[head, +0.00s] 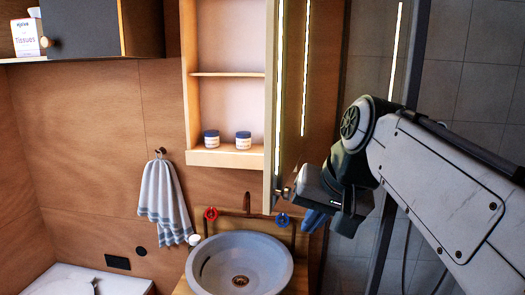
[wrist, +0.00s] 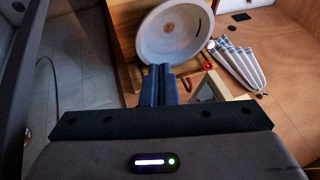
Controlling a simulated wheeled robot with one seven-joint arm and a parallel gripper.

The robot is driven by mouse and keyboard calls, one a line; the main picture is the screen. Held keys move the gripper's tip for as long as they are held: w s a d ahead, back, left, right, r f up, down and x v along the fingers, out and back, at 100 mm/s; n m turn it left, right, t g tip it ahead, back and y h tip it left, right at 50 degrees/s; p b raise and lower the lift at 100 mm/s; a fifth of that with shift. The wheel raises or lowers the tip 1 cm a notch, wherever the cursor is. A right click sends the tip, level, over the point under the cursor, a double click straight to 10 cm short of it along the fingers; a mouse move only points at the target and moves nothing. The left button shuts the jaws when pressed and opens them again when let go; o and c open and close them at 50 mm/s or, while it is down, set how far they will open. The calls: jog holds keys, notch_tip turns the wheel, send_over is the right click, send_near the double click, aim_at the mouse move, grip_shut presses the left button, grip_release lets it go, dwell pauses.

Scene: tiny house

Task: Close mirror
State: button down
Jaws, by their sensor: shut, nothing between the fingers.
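The mirror is the door of the wall cabinet (head: 223,110). It stands swung open, seen at a steep angle in the head view (head: 270,100), with a lit strip along it. The cabinet's shelves are exposed to its left. My gripper (head: 309,224) is at the right of the door's lower part, with its blue-grey fingers together and pointing down. Whether it touches the door cannot be told. In the wrist view the shut, empty fingers (wrist: 160,84) point toward the basin. The mirror cannot be clearly made out there.
A round grey basin (head: 241,263) with red and blue tap handles lies below the cabinet. Two small jars stand on its bottom shelf. A striped towel (head: 163,195) hangs on the left wall. A dark upper cabinet (head: 85,30) is at upper left. Grey tiles are at right.

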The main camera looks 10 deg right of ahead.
jog(key=t+y+p, duration=0.1)
jog(key=p, duration=0.1)
send_near(273, 187)
jog(key=shift+m, duration=0.4)
jog(key=x, duration=0.2)
jog(key=p+x, duration=0.1)
jog(key=x, duration=0.2)
jog(key=shift+w+d+f, duration=0.1)
jog(key=shift+d+f, duration=0.05)
jog(key=shift+f, duration=0.2)
